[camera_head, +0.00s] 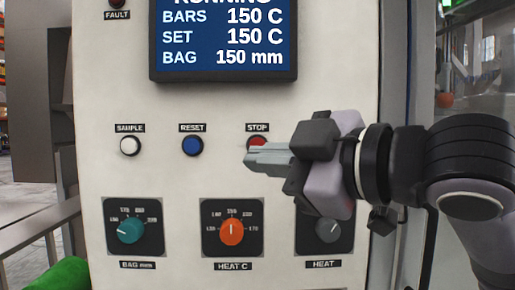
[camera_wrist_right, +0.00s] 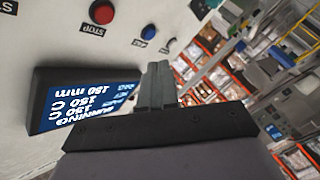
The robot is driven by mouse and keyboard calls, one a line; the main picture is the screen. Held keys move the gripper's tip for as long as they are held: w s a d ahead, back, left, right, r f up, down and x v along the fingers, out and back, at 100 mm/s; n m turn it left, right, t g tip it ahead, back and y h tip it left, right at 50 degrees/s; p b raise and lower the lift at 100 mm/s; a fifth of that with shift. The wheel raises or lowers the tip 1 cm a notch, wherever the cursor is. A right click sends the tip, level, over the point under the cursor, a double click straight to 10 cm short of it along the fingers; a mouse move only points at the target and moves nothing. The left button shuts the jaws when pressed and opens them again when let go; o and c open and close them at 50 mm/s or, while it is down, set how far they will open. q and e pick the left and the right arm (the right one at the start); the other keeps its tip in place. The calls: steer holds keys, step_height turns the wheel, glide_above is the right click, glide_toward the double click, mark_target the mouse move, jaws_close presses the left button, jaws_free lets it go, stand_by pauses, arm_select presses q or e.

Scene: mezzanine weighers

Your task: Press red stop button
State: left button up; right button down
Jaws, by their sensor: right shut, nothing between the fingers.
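The red stop button (camera_head: 257,140) is on the upright pale panel under a STOP label. My right gripper (camera_head: 248,157) is shut and empty, its fingertips in front of the button's lower part in the head view. In the right wrist view the red button (camera_wrist_right: 102,12) shows up and to the left of my fingertips (camera_wrist_right: 158,66), with a visible space between them in the picture. I cannot see the fingers touching it. My left gripper is not in view.
A blue RESET button (camera_head: 192,145) and a white SAMPLE button (camera_head: 130,145) are left of STOP. Below are a teal knob (camera_head: 130,230), an orange knob (camera_head: 231,231) and a grey knob (camera_head: 328,229), partly covered by my gripper. A display (camera_head: 223,40) is above.

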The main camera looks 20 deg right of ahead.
steer(key=shift+s+r, duration=0.15)
steer(key=shift+r, duration=0.15)
steer(key=shift+d, duration=0.1)
steer(key=w+d, duration=0.2)
steer(key=w, duration=0.6)
steer(key=shift+w+d, duration=0.2)
steer(key=shift+w, duration=0.05)
stand_by(2.0)
steer(key=shift+w+d+p, duration=0.1)
steer(key=shift+w+p, duration=0.3)
steer(key=shift+p, duration=0.15)
